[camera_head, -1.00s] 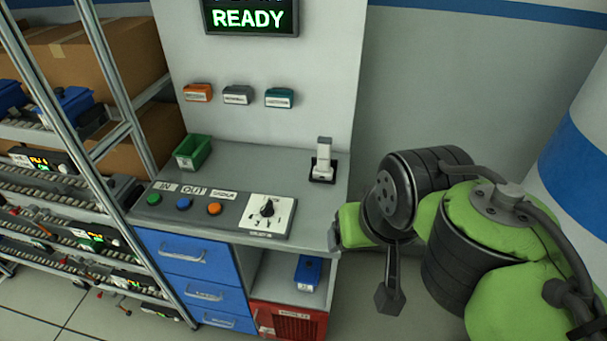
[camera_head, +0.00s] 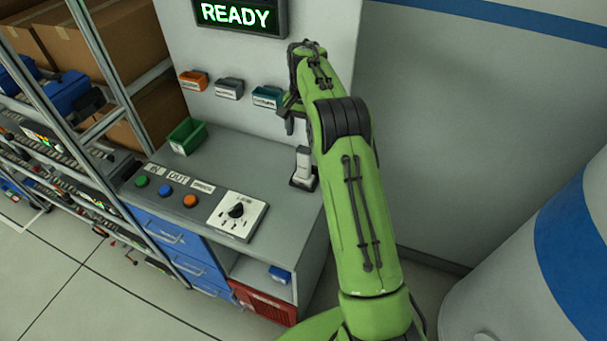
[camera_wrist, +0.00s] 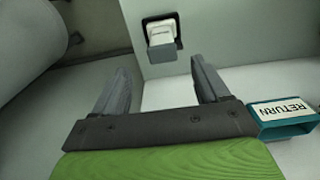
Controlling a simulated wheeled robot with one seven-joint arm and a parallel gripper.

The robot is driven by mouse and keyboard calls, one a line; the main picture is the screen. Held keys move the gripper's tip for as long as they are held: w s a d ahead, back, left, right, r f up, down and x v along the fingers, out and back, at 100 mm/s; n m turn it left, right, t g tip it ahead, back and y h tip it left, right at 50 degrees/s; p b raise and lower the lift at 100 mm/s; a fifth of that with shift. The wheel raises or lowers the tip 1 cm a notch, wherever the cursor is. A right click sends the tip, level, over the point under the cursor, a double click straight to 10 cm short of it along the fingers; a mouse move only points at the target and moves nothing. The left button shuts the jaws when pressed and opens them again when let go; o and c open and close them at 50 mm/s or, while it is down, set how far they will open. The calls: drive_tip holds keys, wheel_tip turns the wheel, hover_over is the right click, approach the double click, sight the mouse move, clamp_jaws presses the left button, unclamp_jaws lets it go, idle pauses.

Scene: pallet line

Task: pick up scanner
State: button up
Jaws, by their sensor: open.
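The scanner (camera_head: 304,165) is a small white and grey device standing upright in a dark holder at the right end of the grey counter, partly hidden by my arm in the head view. In the wrist view the scanner (camera_wrist: 161,36) shows from above, beyond my fingertips and roughly in line with the gap between them. My gripper (camera_head: 289,114) is above the counter, over the scanner and apart from it. In the wrist view my gripper (camera_wrist: 160,72) has its two fingers spread, with nothing between them.
A teal bin marked RETURN (camera_wrist: 285,118) is close to the right of my gripper in the wrist view. Grey (camera_head: 229,88) and orange (camera_head: 194,80) bins hang on the wall. A green bin (camera_head: 187,136) and a button panel (camera_head: 190,200) are on the counter.

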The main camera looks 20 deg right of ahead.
sight(304, 158)
drive_tip(key=f, duration=0.6)
drive_tip(key=shift+w+d, duration=0.15)
drive_tip(key=shift+d, duration=0.1)
drive_tip(key=f, duration=0.5)
drive_tip(key=shift+w+a+f, duration=0.1)
drive_tip(key=shift+w+f, duration=0.1)
drive_tip(key=shift+w, duration=0.05)
clamp_jaws()
